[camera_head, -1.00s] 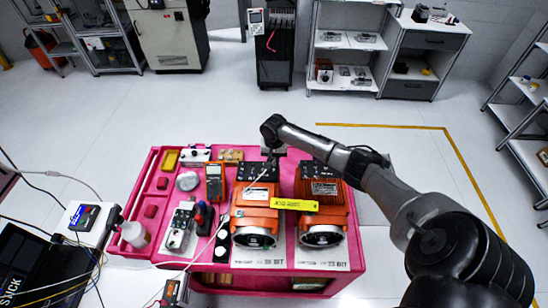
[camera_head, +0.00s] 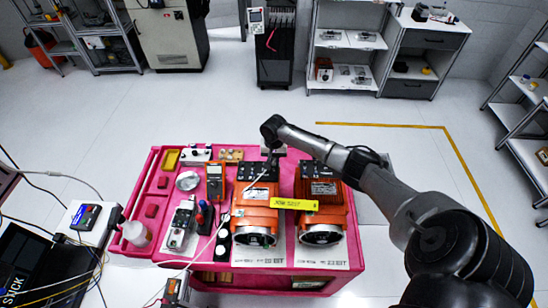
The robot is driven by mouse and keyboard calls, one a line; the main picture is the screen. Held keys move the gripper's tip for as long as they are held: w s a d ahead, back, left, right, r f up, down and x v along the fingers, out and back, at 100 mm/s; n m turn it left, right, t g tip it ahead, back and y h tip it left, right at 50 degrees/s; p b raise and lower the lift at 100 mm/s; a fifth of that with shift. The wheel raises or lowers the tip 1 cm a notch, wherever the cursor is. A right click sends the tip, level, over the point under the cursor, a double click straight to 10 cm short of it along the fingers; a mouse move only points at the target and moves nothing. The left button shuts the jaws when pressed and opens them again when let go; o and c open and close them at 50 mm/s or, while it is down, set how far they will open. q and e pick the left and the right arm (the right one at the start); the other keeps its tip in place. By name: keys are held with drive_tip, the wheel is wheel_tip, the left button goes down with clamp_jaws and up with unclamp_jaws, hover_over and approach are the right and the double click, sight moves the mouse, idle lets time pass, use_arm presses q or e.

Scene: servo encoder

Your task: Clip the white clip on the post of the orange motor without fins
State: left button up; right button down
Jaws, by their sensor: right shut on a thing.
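Two orange motors stand side by side on the pink cart, a left one (camera_head: 255,214) and a right one (camera_head: 321,210). Each has a dark block at its back and a round face toward me. I cannot make out which one has fins. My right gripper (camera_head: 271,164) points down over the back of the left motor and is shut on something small. A thin white lead runs from the front of the cart up to it. The white clip and the motor's post are too small or hidden to make out there. My left gripper is not in view.
A yellow tag (camera_head: 295,204) spans between the motors. Left of them on the pink cart (camera_head: 150,190) are an orange multimeter (camera_head: 215,182), a white bottle (camera_head: 135,233), a grey device (camera_head: 181,223) and screwdrivers (camera_head: 205,216). Shelves and cabinets stand far back; the floor between is clear.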

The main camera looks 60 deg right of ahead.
idle(0.3)
idle(0.4)
drive_tip(key=shift+p, duration=0.45)
drive_tip(key=shift+f, duration=0.2)
idle(0.4)
drive_tip(key=c, duration=1)
unclamp_jaws()
drive_tip(key=shift+c, duration=0.2)
drive_tip(key=shift+r, duration=0.1)
